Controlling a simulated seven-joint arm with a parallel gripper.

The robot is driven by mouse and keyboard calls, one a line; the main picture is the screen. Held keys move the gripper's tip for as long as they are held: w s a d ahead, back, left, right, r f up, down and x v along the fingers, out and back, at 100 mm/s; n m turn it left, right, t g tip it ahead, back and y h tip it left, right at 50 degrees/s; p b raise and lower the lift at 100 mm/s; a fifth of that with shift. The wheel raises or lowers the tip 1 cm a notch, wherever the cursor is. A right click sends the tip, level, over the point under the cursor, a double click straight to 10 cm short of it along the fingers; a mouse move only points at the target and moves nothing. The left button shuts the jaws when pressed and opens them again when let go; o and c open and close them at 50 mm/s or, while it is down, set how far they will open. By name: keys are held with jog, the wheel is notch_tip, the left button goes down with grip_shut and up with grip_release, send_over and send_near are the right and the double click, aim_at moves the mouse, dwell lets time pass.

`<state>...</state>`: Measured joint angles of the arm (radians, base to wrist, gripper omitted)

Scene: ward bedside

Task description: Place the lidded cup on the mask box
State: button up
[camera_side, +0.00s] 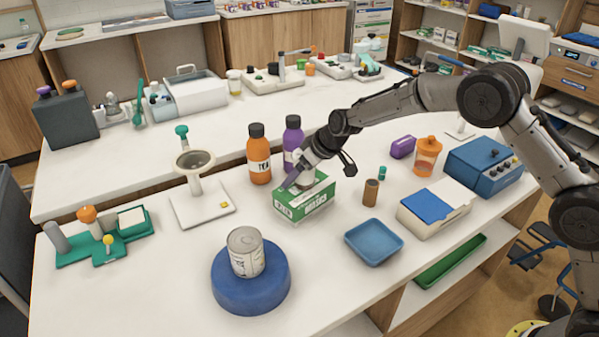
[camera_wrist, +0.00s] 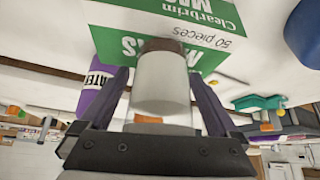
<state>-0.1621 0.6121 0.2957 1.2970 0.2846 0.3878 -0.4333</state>
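The lidded cup (camera_wrist: 162,85) is a pale cylinder with a brown end, and it sits between the fingers of my gripper (camera_wrist: 160,72) in the wrist view. Its brown end is toward the mask box. The green and white mask box (camera_side: 305,200) stands on the white counter in the side view, and its lettering shows in the wrist view (camera_wrist: 215,20). My gripper (camera_side: 300,184) is at the top of the box, mostly hiding the cup there. I cannot tell whether the fingers press on the cup, or whether the cup touches the box.
An orange bottle (camera_side: 259,158) and a purple bottle (camera_side: 292,140) stand close behind the box. A brown cylinder (camera_side: 371,192) and a blue tray (camera_side: 374,243) are to its right. A can (camera_side: 246,252) stands on a blue round base (camera_side: 228,290) in front left.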

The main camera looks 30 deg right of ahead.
jog(key=shift+r, duration=0.3)
jog(key=v, duration=1.1)
jog(key=shift+s+d+r, duration=0.15)
jog(key=shift+s+r, duration=0.15)
jog(key=s+d+r+m, duration=0.1)
jog(key=s+d+r, duration=0.2)
jog(key=s, duration=0.6)
jog(key=s+d+r+m+h, duration=0.15)
jog(key=s+r, duration=0.25)
jog(key=s, duration=0.6)
jog(key=s+d+r, duration=0.3)
jog(key=s+d, duration=0.1)
jog(key=s, duration=0.5)
jog(key=s+d+f+m, duration=0.1)
jog(key=s+f, duration=0.3)
jog(key=s, duration=0.8)
jog(key=shift+d+m+g+h, duration=0.3)
jog(key=shift+d+m+h, duration=0.05)
jog(key=shift+d, duration=0.05)
